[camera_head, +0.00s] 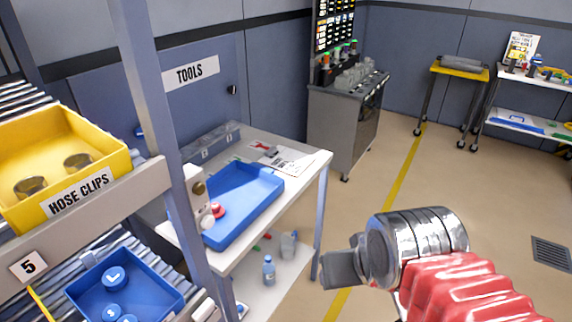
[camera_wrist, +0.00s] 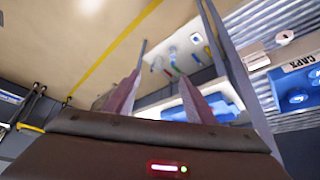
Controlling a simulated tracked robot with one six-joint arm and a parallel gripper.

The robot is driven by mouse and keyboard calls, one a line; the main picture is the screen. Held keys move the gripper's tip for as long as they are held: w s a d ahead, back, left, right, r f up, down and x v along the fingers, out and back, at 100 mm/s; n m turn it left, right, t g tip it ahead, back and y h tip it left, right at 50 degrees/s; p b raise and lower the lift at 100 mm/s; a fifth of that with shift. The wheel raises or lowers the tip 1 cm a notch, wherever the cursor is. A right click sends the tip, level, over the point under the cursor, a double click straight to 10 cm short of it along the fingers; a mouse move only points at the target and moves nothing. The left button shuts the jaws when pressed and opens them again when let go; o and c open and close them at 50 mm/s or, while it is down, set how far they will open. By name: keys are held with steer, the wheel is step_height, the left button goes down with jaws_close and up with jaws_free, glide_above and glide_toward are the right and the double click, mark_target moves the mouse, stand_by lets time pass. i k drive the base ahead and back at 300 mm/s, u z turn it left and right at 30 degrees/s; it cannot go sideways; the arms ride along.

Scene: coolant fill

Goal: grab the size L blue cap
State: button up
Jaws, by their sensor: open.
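The size L blue cap (camera_head: 113,276) lies in a blue bin (camera_head: 160,298) on the lower rack shelf at bottom left, its white L facing up. A cap marked S (camera_head: 112,311) and part of another blue cap (camera_head: 127,319) lie nearer the bottom edge. My gripper (camera_head: 338,270) is right of the bin, well apart from it, over the floor beside the table. In the wrist view my gripper (camera_wrist: 163,74) has its two fingers apart with nothing between them. That view also shows the bin labelled CAPS (camera_wrist: 299,66) at the right edge, with blue caps whose letters are unreadable.
A rack post (camera_head: 160,120) stands between the bin and the table. A yellow HOSE CLIPS bin (camera_head: 60,155) sits on the shelf above. A table with a blue tray (camera_head: 245,205) stands between rack and gripper. Floor at right is mostly clear.

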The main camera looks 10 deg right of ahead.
mark_target(116, 278)
steer(key=u, duration=1.4)
steer(key=k, duration=0.6)
steer(key=u, duration=0.3)
steer(key=i, duration=0.5)
steer(key=z, duration=0.05)
